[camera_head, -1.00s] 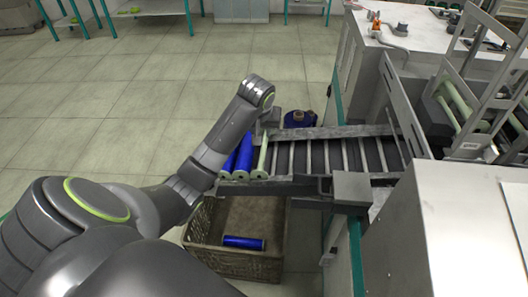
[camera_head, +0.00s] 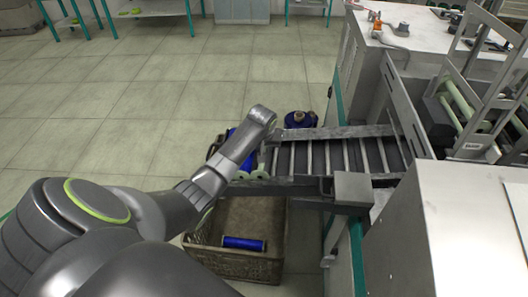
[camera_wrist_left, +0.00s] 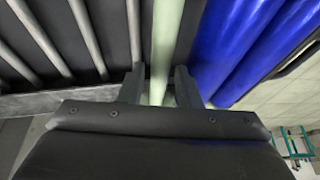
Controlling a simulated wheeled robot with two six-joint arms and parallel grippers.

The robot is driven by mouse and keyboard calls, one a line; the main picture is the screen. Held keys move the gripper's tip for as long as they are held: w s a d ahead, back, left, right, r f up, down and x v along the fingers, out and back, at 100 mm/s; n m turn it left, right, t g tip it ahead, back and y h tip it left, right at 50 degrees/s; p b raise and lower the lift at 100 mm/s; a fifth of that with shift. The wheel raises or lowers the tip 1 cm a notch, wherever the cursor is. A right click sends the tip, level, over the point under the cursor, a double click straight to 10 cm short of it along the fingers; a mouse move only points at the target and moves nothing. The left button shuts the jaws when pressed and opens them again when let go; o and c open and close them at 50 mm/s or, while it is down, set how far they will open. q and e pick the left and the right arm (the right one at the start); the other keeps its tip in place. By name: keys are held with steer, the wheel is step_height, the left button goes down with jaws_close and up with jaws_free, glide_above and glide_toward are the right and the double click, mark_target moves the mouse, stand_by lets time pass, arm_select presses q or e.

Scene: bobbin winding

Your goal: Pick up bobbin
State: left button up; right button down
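A pale green bobbin (camera_wrist_left: 165,40) lies at the end of the roller conveyor (camera_head: 345,155); its near end also shows in the head view (camera_head: 262,175). Blue bobbins (camera_wrist_left: 235,45) lie beside it, to the right in the left wrist view. My left gripper (camera_wrist_left: 160,88) is open, with one finger on each side of the pale green bobbin. A small gap shows between the fingers and the bobbin. In the head view my left arm hides the gripper and most of these bobbins. My right gripper is not in view.
A brown crate (camera_head: 238,264) stands on the floor below the conveyor end, with one blue bobbin (camera_head: 243,243) in it. More blue spools (camera_head: 300,119) stand behind the conveyor. A machine (camera_head: 460,215) bounds the right side. The tiled floor at left is clear.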

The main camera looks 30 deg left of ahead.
arm_select(q)
steer(key=shift+x, duration=0.9)
jaws_close()
step_height(320, 180, up, 10)
